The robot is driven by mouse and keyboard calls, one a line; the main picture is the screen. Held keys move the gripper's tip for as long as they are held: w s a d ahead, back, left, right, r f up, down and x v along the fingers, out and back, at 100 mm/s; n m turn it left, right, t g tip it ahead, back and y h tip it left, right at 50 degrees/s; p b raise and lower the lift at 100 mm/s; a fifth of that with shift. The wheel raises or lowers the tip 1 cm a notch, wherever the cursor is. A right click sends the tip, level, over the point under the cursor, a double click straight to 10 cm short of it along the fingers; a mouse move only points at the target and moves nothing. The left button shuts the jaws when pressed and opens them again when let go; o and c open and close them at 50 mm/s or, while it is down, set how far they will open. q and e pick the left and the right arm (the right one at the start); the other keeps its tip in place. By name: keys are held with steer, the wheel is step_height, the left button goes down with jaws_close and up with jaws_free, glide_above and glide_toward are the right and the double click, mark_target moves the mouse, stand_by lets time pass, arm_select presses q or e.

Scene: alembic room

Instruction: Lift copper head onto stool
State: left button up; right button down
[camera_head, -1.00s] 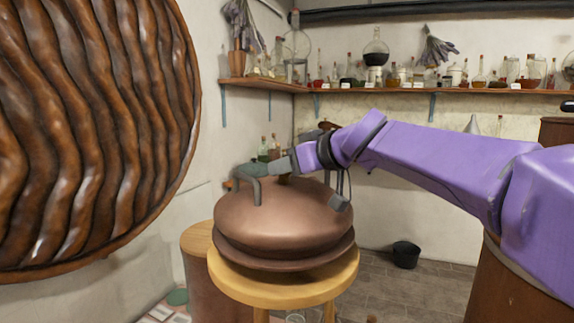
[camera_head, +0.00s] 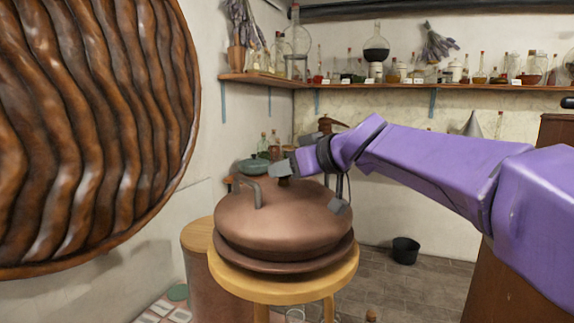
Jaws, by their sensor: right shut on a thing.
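The copper head (camera_head: 284,222) is a squat, rounded copper dome with a wide lower rim and grey handles on its left and right sides. It sits level on the round wooden stool (camera_head: 285,293), its rim appearing to rest on the seat. My right gripper (camera_head: 284,175) is over the top of the copper head and shut on its short dark top knob. The far finger and the exact grip are partly hidden by the wrist. My left gripper is not in view.
A large rippled brown disc (camera_head: 85,130) fills the left foreground. A wooden-topped round stand (camera_head: 197,235) is behind the stool, to its left. Shelves with glassware (camera_head: 376,60) line the back walls. A black bucket (camera_head: 405,250) stands on open floor at right.

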stand_by(0.9)
steer(key=c, duration=0.6)
jaws_free()
steer(key=shift+s, duration=0.2)
